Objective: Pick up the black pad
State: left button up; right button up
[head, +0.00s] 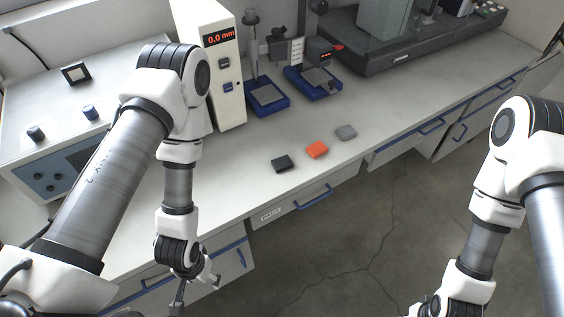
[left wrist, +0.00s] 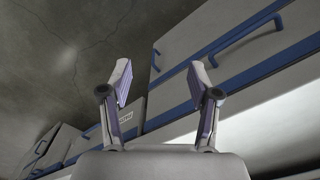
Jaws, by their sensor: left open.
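The black pad (head: 283,163) lies flat on the white bench top near its front edge, left of an orange pad (head: 317,149) and a grey pad (head: 346,132). My left gripper (head: 196,297) hangs low in front of the bench drawers, left of and nearer than the black pad, and apart from it. In the left wrist view its two fingers (left wrist: 160,85) are spread with nothing between them. No pad shows in that view. My right arm comes in at the right of the head view, but its gripper fingers are cut off at the bottom edge.
The bench front has drawers with blue handles (head: 313,196). Behind the pads stand two blue-based instruments (head: 268,103) and a tall white device (head: 222,60) with a red readout. A dark machine base (head: 400,55) is at the back right. Bench top around the pads is clear.

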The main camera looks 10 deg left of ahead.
aim_at(280, 164)
jog(key=i+l+u, duration=0.1)
jog(key=u, duration=0.3)
jog(key=l+u, duration=0.4)
jog(key=i+l+u, duration=0.1)
jog(key=u, duration=0.3)
jog(key=l+u, duration=0.1)
jog(key=l, duration=0.6)
jog(key=l+u, duration=0.15)
jog(key=l, duration=0.55)
jog(key=k+l+u, duration=0.1)
jog(key=l, duration=0.6)
